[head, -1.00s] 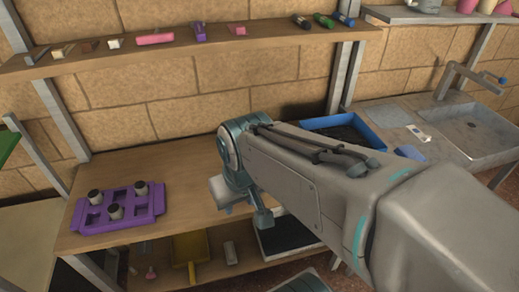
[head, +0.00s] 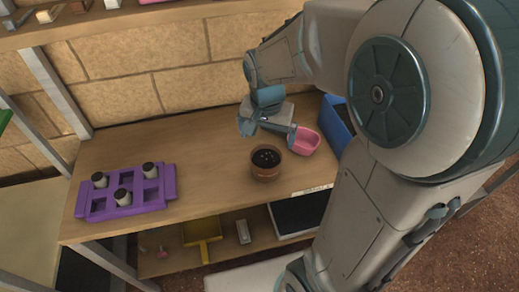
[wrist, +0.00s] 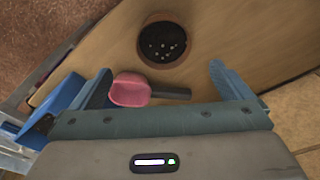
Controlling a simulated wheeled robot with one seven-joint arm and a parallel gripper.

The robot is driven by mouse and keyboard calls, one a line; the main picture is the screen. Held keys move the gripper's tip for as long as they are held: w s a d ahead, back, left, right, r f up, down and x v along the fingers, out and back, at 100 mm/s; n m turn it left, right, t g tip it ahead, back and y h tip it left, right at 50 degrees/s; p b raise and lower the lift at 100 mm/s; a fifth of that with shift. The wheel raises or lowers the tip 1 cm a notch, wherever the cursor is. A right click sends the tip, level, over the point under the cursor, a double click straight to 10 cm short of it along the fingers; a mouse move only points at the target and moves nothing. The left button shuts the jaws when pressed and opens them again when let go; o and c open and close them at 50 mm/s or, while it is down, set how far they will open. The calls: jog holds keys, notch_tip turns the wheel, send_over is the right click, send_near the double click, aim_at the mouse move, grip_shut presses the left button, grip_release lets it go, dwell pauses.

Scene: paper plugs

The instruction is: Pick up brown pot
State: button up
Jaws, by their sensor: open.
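The brown pot (head: 266,171) stands upright on the wooden bench in the head view, with dark soil and several pale specks inside. In the wrist view the brown pot (wrist: 163,62) lies beyond the fingers, between their lines, near the top. My gripper (head: 268,133) is open and empty, above the bench and just behind the pot in the head view. Its two fingers spread wide in the wrist view (wrist: 160,88). No contact with the pot shows.
A pink scoop (head: 304,141) with a dark handle lies close to the pot and under my gripper. A blue tray (head: 336,122) stands to the right. A purple holder (head: 105,207) with paper plugs (head: 123,197) sits at left. Clear bench lies between holder and pot.

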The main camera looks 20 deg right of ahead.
send_near(266, 162)
jog(key=f, duration=0.2)
jog(key=s+f, duration=0.2)
jog(key=f, duration=0.1)
jog(key=shift+a+f, duration=0.15)
jog(key=shift+f, duration=0.15)
jog(key=shift+c, duration=0.3)
jog(key=c, duration=1)
